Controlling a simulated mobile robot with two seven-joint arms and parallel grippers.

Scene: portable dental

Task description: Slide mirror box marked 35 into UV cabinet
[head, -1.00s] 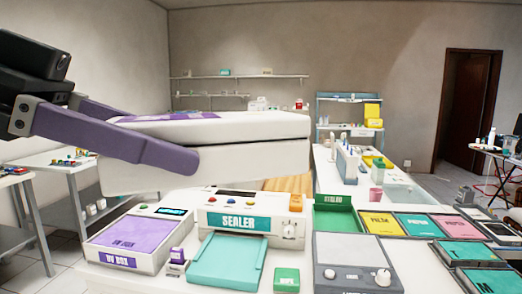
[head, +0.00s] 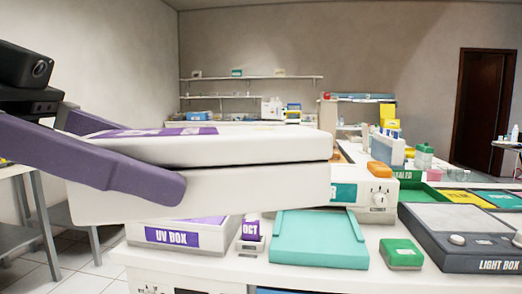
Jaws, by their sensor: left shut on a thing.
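A large white box (head: 250,150) with a purple label on its top fills the left and middle of the head view. A dark seam runs along its side, and I can read no number on it, so I cannot confirm the mark 35. My left gripper (head: 150,158), with purple fingers, is shut on the box's left end and holds it roughly level, in front of the table devices. No UV cabinet can be made out for certain. A white unit marked UV BOX (head: 140,233) sits on the table below, its top mostly hidden by the held box. My right gripper is not in view.
A teal tray (head: 315,240), a small green box (head: 401,254) and a grey light box (head: 470,240) stand along the table's front. A purple-and-white OCT box (head: 250,232) stands beside the UV box. The sealer is mostly hidden. Shelves (head: 250,80) are on the back wall.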

